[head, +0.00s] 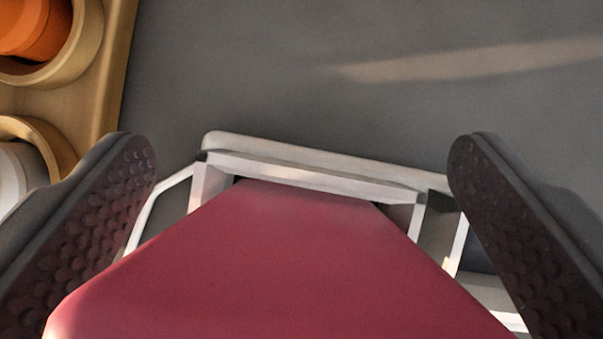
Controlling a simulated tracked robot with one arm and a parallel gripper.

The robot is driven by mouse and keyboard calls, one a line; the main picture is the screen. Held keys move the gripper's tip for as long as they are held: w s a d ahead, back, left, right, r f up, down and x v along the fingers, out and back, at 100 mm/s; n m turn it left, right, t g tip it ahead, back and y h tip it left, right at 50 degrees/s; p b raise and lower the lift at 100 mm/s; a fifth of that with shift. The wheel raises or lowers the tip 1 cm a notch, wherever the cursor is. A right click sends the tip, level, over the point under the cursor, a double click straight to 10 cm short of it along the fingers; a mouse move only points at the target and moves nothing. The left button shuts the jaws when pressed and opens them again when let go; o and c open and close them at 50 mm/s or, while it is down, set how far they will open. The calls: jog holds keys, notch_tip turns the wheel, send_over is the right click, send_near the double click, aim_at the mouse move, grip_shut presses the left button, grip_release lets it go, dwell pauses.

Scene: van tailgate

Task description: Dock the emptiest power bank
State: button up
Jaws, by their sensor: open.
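A dark red block (270,255), which looks like a power bank, fills the lower middle of the head view and runs off the bottom edge. Its far end is at a pale white frame (310,172), perhaps a dock or holder; I cannot tell whether the block is seated in it. My gripper (302,150) is open, with one dark, studded finger on each side of the block. Gaps show between the fingertips and the frame's ends. No charge marking is visible on the block, and its near end is out of view.
A tan rack (112,60) with round holes stands at the upper left, close to my left finger. An orange cylinder (38,35) sits in one hole and a white one (14,180) in another. The grey surface (300,70) beyond the frame is clear.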

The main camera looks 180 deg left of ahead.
jog(key=p+v, duration=0.2)
jog(key=v, duration=1.1)
jog(key=shift+r, duration=0.35)
jog(key=shift+s, duration=0.1)
jog(key=s+a+r+t, duration=0.1)
jog(key=a+r, duration=0.3)
jog(key=r, duration=0.5)
jog(key=s+a+r+t, duration=0.15)
jog(key=a+r, duration=0.25)
jog(key=r, duration=0.4)
jog(key=a+r+t, duration=0.2)
jog(key=a+r, duration=0.2)
jog(key=r, duration=0.5)
jog(key=s+a+r+t, duration=0.2)
jog(key=s+a+r, duration=0.2)
jog(key=r, duration=0.6)
jog(key=s+a+r+n+t+p, duration=0.1)
jog(key=s+a+r, duration=0.3)
jog(key=s+r, duration=0.5)
jog(key=shift+s+r+t+y, duration=0.3)
jog(key=shift+r+t, duration=0.35)
jog(key=shift+r, duration=0.25)
jog(key=shift+a, duration=0.15)
